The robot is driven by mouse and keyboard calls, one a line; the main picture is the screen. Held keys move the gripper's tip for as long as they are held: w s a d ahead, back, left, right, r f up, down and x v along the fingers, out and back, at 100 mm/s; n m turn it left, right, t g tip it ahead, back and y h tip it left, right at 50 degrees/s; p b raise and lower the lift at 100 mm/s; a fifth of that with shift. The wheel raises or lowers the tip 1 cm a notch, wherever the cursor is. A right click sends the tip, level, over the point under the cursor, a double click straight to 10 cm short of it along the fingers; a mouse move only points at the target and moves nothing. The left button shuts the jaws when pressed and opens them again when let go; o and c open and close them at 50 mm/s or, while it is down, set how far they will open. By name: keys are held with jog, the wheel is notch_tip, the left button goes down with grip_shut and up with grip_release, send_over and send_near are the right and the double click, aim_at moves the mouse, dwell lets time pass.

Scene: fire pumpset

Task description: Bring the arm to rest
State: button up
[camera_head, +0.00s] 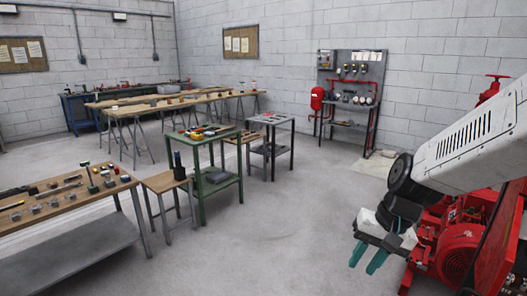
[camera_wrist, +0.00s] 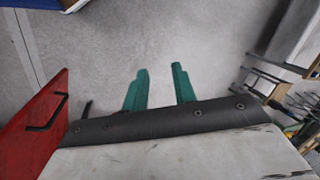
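My gripper (camera_head: 367,260) is at the right of the head view, at the end of my white arm, pointing down in front of the red pump machinery. Its two teal fingers stand apart with nothing between them. In the wrist view the gripper (camera_wrist: 158,85) also shows its teal fingers apart over bare grey floor. The far side of the gripper's mount is hidden in the head view.
The red pumpset (camera_head: 462,252) is close behind and beside my gripper. A wooden workbench (camera_head: 62,215) with small parts stands at the left. A green cart (camera_head: 219,192) and a grey table (camera_head: 270,120) stand mid-room. The central floor (camera_head: 290,220) is clear.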

jog(key=s+d+r+n+h, duration=0.1)
jog(key=s+d+r, duration=0.1)
jog(key=s+r, duration=0.3)
jog(key=s+d+r+n+h, duration=0.2)
jog(key=s+r, duration=0.3)
jog(key=s, duration=0.8)
jog(key=shift+s+d+t, duration=0.15)
jog(key=shift+d+t, duration=0.25)
jog(key=shift+d, duration=0.05)
jog(key=shift+d+f, duration=0.1)
